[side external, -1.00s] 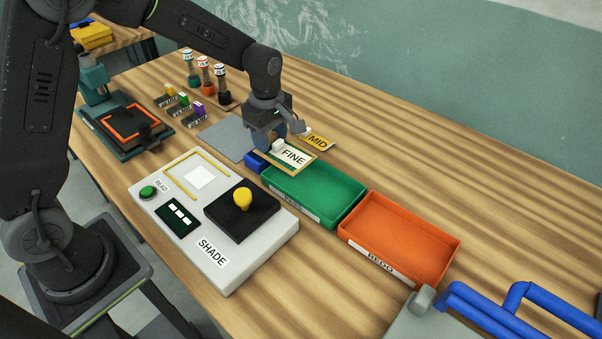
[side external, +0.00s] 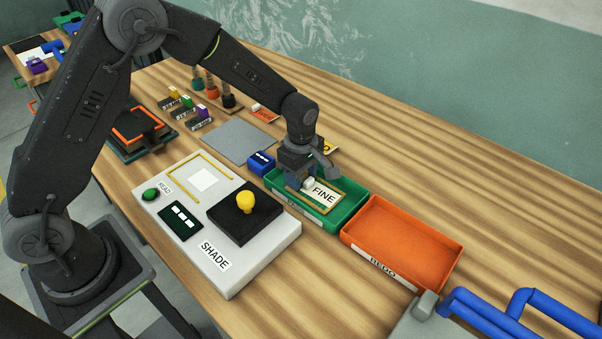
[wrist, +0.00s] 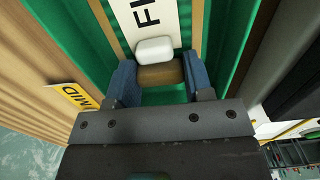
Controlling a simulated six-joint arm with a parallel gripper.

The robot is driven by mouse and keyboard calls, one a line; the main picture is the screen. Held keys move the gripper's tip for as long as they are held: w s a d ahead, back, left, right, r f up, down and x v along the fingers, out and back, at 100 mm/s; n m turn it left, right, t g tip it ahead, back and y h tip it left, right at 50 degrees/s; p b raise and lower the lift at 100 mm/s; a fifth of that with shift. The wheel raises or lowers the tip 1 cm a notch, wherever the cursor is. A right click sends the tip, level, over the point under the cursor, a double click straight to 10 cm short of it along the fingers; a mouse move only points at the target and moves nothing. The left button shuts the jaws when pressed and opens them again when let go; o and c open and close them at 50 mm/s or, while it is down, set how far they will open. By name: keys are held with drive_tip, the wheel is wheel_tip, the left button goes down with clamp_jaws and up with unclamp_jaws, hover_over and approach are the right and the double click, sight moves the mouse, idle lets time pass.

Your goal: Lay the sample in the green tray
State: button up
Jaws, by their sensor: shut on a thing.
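The sample is a framed card marked FINE (side external: 323,193) with a white knob on one edge. My gripper (side external: 301,183) is shut on that edge block and holds the card at the green tray (side external: 352,203). In the wrist view, the blue fingers of my gripper (wrist: 158,82) close on a brown block below the white knob (wrist: 154,49). The green tray floor and wall (wrist: 215,30) show around the card. I cannot tell whether the card touches the tray floor.
An orange REDO tray (side external: 402,245) sits right of the green tray. The grey SHADE box (side external: 262,250) with a yellow knob stands in front. A small blue block (side external: 261,163) is at the green tray's left end. A yellow MID card (wrist: 73,97) lies behind.

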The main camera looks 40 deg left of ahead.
drive_tip(key=shift+f, duration=0.15)
drive_tip(key=o, duration=0.9)
wheel_tip(320, 180, up, 12)
drive_tip(key=shift+r, duration=0.25)
drive_tip(key=s+a+r+m+t, duration=0.2)
drive_tip(key=s+r+m, duration=0.35)
drive_tip(key=r, duration=0.25)
drive_tip(key=s+a+r+m+t, duration=0.1)
drive_tip(key=s+a+m, duration=0.1)
drive_tip(key=s+m, duration=0.4)
drive_tip(key=s+a+r+m+t, duration=0.2)
drive_tip(key=s+m, duration=0.4)
drive_tip(key=s, duration=0.7)
drive_tip(key=shift+s+a+r+m+t, duration=0.15)
drive_tip(key=shift+s+r+m+t, duration=0.05)
drive_tip(key=shift+s+m+t, duration=0.15)
